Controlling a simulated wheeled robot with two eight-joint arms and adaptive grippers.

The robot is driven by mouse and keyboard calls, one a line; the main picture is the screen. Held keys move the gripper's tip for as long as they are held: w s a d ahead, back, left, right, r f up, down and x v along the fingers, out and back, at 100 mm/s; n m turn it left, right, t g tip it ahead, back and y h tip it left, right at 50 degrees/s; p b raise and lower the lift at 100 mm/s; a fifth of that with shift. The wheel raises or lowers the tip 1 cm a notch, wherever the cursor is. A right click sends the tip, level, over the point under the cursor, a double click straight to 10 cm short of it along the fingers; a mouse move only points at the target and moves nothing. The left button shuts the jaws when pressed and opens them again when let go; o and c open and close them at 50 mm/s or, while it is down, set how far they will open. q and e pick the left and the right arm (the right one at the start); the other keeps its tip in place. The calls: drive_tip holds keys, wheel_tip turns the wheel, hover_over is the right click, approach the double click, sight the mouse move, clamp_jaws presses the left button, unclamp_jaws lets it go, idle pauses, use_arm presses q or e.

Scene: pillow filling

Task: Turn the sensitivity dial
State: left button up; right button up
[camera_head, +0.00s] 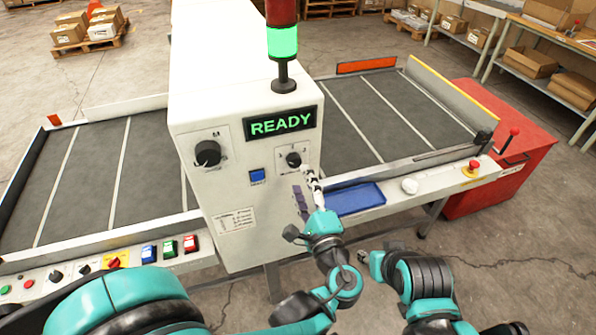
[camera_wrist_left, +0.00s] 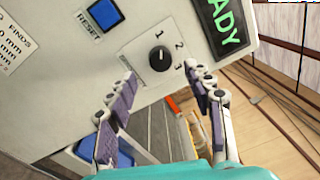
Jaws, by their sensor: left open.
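A white machine cabinet (camera_head: 235,195) carries two black dials. The larger dial (camera_head: 208,153) is at the left of its front, with small lettering I cannot read. The smaller dial (camera_head: 293,159) is below the READY display and has marks 1, 2 and 3; it also shows in the left wrist view (camera_wrist_left: 159,58), its white pointer line near upright there. I cannot read which one is labelled sensitivity. My left gripper (camera_head: 308,192) is open and empty, just below the smaller dial. In the left wrist view, its fingers (camera_wrist_left: 163,90) are spread on either side below that dial, apart from it.
A blue RESET button (camera_head: 257,176) sits between the dials. The lit READY display (camera_head: 283,122) is above. A blue tray (camera_head: 354,198) lies to the right of my left gripper. Conveyor belts flank the cabinet. My right arm (camera_head: 420,285) is at lower right.

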use_arm(q)
drive_tip(key=v, duration=0.6)
drive_tip(key=shift+s, duration=0.3)
drive_tip(key=w+a+f+n+g, duration=0.1)
drive_tip(key=a+f+n+g, duration=0.2)
drive_tip(key=a, duration=0.4)
drive_tip(key=w+a+f+n+g, duration=0.1)
drive_tip(key=a+f+n+g, duration=0.25)
drive_tip(key=a, duration=0.35)
drive_tip(key=s+a+f+n+g+h, duration=0.2)
drive_tip(key=s+a+n+g+h, duration=0.2)
drive_tip(key=s+a+n, duration=0.3)
drive_tip(key=s+n+h, duration=0.1)
drive_tip(key=s+n, duration=0.1)
drive_tip(key=n, duration=0.3)
drive_tip(key=shift+f, duration=0.2)
